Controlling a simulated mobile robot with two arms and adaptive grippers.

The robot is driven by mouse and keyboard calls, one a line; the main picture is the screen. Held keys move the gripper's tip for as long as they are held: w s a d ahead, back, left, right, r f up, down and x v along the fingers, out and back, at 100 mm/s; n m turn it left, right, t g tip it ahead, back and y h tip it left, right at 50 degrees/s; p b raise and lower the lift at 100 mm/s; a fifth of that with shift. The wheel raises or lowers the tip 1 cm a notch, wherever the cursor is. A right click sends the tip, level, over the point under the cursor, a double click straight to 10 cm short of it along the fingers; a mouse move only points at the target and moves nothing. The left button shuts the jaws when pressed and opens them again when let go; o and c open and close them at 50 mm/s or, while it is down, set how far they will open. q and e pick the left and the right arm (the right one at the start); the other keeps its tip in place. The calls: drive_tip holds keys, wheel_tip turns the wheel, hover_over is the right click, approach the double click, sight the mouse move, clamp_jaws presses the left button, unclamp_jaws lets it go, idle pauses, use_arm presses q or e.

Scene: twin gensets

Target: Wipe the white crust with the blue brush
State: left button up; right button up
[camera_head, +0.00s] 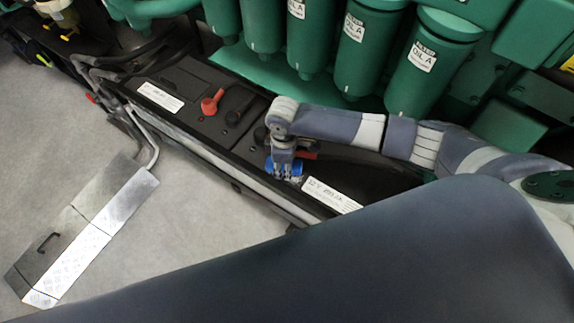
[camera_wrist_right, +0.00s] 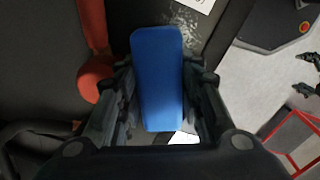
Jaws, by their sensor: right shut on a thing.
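My right gripper (camera_head: 284,172) reaches down over the near battery (camera_head: 375,185) in the black tray. It is shut on the blue brush (camera_wrist_right: 157,80), a plain blue block between its fingers in the right wrist view. Blue also shows beside the fingers in the head view (camera_head: 269,166). The white crust (camera_wrist_right: 183,20) is a patch of pale specks on the dark battery top, just beyond the brush's far end in the wrist view. In the head view the gripper mostly hides that spot. Whether the brush touches the surface I cannot tell. My left gripper is not in view.
A red terminal cover (camera_wrist_right: 95,75) and cable lie close beside the gripper. A second battery has a red cover (camera_head: 212,102) and a white label (camera_head: 160,97). Green filter canisters (camera_head: 368,50) hang behind. A metal cover panel (camera_head: 85,235) is at left over grey floor.

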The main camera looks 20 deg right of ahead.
sight(295, 169)
drive_tip(key=shift+s+d+p, duration=0.65)
drive_tip(key=shift+s+p, duration=0.2)
drive_tip(key=shift+p, duration=0.15)
drive_tip(key=shift+s+d+f+p, duration=0.2)
drive_tip(key=shift+s+d+p, duration=0.4)
drive_tip(key=shift+s, duration=0.2)
drive_tip(key=shift+s+d+r+p, duration=0.1)
drive_tip(key=shift+s+d+p, duration=0.3)
drive_tip(key=shift+p, duration=0.2)
drive_tip(key=shift+s+d+p, duration=0.7)
drive_tip(key=shift+s+p, duration=0.15)
drive_tip(key=shift+s, duration=0.1)
drive_tip(key=shift+w+r+p, duration=0.1)
drive_tip(key=shift+p, duration=0.25)
drive_tip(key=shift+w+a, duration=0.1)
drive_tip(key=shift+a, duration=0.05)
drive_tip(key=shift+w+a+r+b, duration=0.1)
drive_tip(key=shift+w+a+b, duration=0.1)
drive_tip(key=shift+w+a, duration=0.45)
drive_tip(key=shift+w+a+b, duration=0.2)
drive_tip(key=shift+w+a, duration=0.25)
drive_tip(key=shift+w, duration=0.35)
drive_tip(key=shift+w+a+b, duration=0.5)
drive_tip(key=shift+w+a, duration=0.2)
drive_tip(key=shift+w, duration=0.15)
drive_tip(key=shift+w+a, duration=0.4)
drive_tip(key=shift+w, duration=0.15)
wheel_tip(295, 169, up, 6)
drive_tip(key=p, duration=0.6)
